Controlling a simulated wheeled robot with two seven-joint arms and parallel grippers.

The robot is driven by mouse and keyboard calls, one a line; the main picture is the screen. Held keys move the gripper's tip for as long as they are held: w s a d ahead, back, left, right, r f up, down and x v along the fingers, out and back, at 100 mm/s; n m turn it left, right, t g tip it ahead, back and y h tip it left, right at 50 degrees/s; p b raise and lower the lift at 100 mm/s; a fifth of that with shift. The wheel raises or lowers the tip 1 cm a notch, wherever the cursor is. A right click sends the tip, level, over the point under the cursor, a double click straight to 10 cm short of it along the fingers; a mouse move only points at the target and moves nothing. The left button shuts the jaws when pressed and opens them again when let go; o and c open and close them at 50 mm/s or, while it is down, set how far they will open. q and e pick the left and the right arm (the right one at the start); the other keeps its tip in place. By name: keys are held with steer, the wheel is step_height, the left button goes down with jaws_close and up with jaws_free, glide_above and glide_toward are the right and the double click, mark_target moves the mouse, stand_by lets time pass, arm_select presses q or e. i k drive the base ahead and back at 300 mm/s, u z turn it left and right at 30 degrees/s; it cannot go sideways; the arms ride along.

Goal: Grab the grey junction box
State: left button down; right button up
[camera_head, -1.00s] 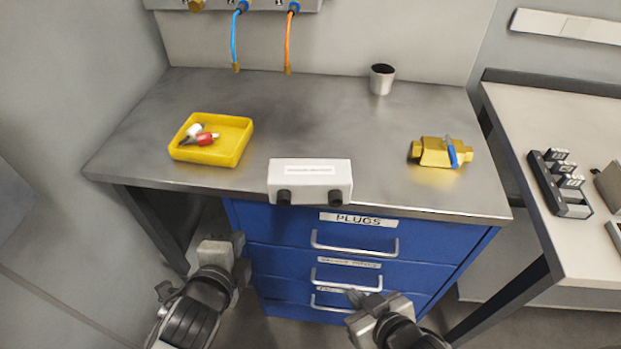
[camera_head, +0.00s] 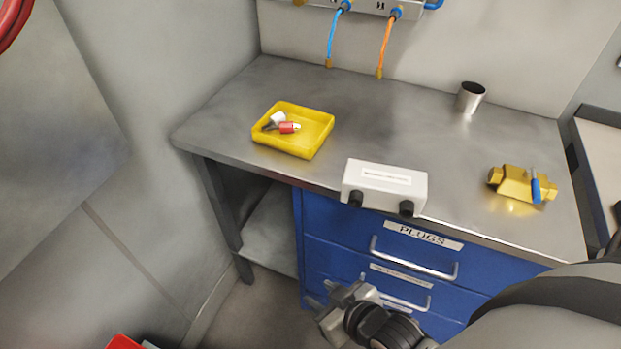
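The junction box (camera_head: 384,186) is a pale grey, nearly white block with a label on top and two black knobs on its front side. It sits at the front edge of the metal workbench (camera_head: 240,105), above the blue drawers. My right gripper (camera_head: 338,309) is below and in front of the box, low before the drawers and apart from it. Its fingertips are too unclear to tell whether they are open. My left gripper is not in view.
A yellow tray (camera_head: 283,150) with red and white plugs lies left of the box. A brass fitting with a blue handle (camera_head: 521,185) lies right, and a metal cup (camera_head: 469,97) stands behind. Drawer handles (camera_head: 414,262) stick out below. A red object (camera_head: 124,342) shows at bottom left.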

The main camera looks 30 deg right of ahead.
mark_target(402, 192)
steer(key=u, duration=1.35)
steer(key=k, duration=1.15)
steer(key=z, duration=1.05)
steer(key=k, duration=0.2)
steer(key=u, duration=0.3)
steer(key=i, duration=0.5)
